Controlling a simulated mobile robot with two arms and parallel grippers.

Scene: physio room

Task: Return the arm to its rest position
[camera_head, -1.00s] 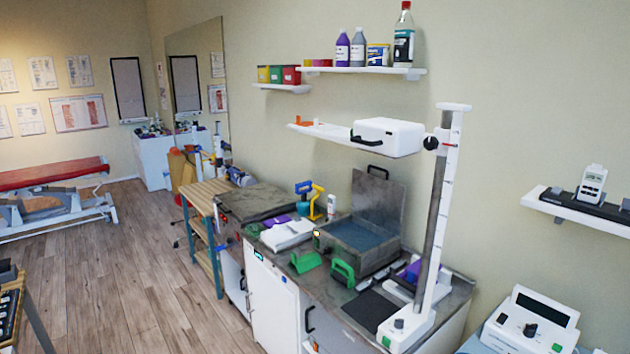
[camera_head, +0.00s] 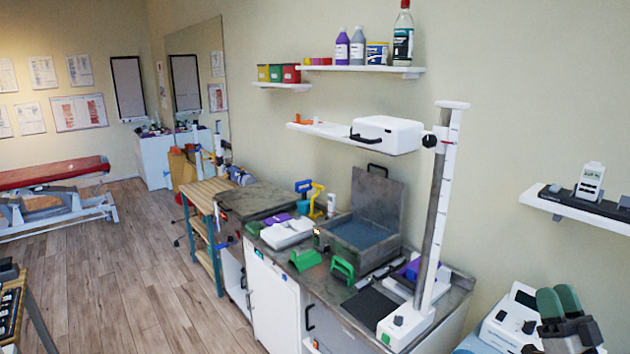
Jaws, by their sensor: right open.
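My right gripper (camera_head: 559,303) shows at the lower right corner, with two green-padded fingers pointing up. It is open, with nothing seen between the fingers. It is in front of the white device with black knobs (camera_head: 497,328) and hides part of it; whether they touch cannot be told. My left gripper is not in view.
A tall white measuring column (camera_head: 437,215) stands on the counter left of the gripper. A wall shelf (camera_head: 541,200) with a handheld meter (camera_head: 590,182) is above the gripper. The counter holds an open metal basin (camera_head: 362,232) and green handles. Bare wall lies between column and shelf.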

